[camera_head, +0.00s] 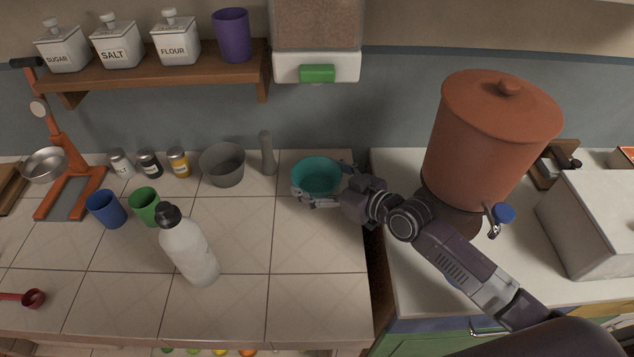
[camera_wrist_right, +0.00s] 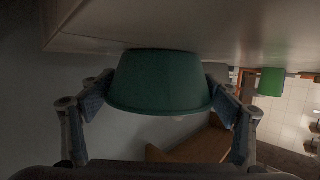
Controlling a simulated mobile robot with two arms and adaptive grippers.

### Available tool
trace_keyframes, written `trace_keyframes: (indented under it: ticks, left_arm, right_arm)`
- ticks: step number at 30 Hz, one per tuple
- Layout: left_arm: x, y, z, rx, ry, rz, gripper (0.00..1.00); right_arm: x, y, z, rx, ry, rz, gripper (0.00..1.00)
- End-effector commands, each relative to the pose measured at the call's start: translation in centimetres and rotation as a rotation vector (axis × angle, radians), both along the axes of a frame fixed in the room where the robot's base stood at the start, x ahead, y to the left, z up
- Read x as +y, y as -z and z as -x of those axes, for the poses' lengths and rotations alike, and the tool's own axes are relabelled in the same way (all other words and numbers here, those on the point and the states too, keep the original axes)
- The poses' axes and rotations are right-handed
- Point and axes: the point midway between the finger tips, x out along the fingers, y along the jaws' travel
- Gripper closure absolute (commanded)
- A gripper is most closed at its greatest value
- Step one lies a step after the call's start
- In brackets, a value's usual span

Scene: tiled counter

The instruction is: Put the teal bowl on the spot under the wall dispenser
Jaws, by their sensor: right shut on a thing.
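The teal bowl (camera_head: 316,176) is upright at the back of the tiled counter, below the wall dispenser (camera_head: 316,66) with its green button. My right gripper (camera_head: 324,186) reaches in from the right, with one finger on each side of the bowl, and is shut on it. In the right wrist view, which looks upside down, the bowl (camera_wrist_right: 160,82) sits between both fingers, its base at or very near the counter surface; I cannot tell if it touches. The spot under the dispenser is not visible as a mark. My left gripper is not in view.
A grey pestle (camera_head: 268,154) and grey mortar (camera_head: 223,165) stand just left of the bowl. A white bottle (camera_head: 190,250) and green cup (camera_head: 145,207) are farther left. A terracotta crock (camera_head: 487,130) stands right, past a gap between counters. Tiles in front are clear.

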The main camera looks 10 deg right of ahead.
Motion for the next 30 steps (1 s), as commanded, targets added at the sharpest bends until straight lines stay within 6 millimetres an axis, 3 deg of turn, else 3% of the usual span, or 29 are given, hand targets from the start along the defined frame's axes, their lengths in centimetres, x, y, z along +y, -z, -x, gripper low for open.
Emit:
trace_keyframes:
  ticks: [10, 11, 15, 30]
  left_arm:
    - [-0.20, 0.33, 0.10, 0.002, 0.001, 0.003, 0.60]
    - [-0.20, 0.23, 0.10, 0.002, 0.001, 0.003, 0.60]
    - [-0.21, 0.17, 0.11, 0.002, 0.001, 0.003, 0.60]
    - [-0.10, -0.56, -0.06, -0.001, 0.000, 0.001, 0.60]
  right_arm:
    - [0.02, 0.29, -0.03, -0.002, 0.000, 0.000, 0.47]
    - [0.02, 0.22, -0.02, -0.001, 0.000, 0.000, 0.16]
    - [0.02, 0.18, -0.01, -0.001, 0.000, 0.000, 0.01]
    - [0.05, -0.56, -0.02, -0.001, 0.000, 0.001, 0.01]
